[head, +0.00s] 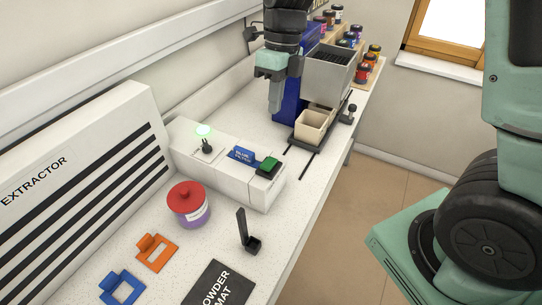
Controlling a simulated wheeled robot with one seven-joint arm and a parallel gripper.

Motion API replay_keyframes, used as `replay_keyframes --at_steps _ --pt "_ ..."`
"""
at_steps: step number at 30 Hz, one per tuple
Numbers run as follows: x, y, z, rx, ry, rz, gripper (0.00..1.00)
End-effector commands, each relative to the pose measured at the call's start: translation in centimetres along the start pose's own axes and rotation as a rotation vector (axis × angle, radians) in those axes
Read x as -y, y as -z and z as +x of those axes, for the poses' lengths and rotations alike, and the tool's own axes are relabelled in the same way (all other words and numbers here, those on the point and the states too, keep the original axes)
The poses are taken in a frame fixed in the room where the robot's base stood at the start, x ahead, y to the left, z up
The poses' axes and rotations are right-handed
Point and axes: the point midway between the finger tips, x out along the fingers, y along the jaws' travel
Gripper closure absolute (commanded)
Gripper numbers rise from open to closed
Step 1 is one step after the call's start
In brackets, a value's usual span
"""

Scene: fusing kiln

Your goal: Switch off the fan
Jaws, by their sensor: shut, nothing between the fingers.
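The extractor (75,185), a white slotted unit lettered "EXTRACTOR", stands against the wall at the left. Beside it is a long white control box (225,172). A small dark toggle switch (207,148) stands on the box near a glowing green lamp (203,131). A green rocker or button (267,166) and a blue label plate (240,155) are at the box's right end. My gripper (276,117) points down above the worktop, shut and empty, beyond and to the right of the box, apart from the switch. Whether the fan turns cannot be seen.
A cream bin (313,127) stands right of my gripper. Jars (362,73) fill the back.

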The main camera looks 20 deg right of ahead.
Motion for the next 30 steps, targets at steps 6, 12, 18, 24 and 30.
replay_keyframes --at_steps 6,12,18,24,30 --pt "0.0 0.0 0.0 0.0 -0.001 0.0 1.0" --pt "0.0 0.1 1.3 -0.003 -0.003 0.001 1.0" --pt "-0.1 0.1 4.9 -0.006 -0.004 0.002 1.0" --pt "-0.1 0.1 9.1 -0.006 -0.005 0.002 1.0" --pt "-0.1 0.1 12.2 -0.003 -0.004 0.001 1.0"
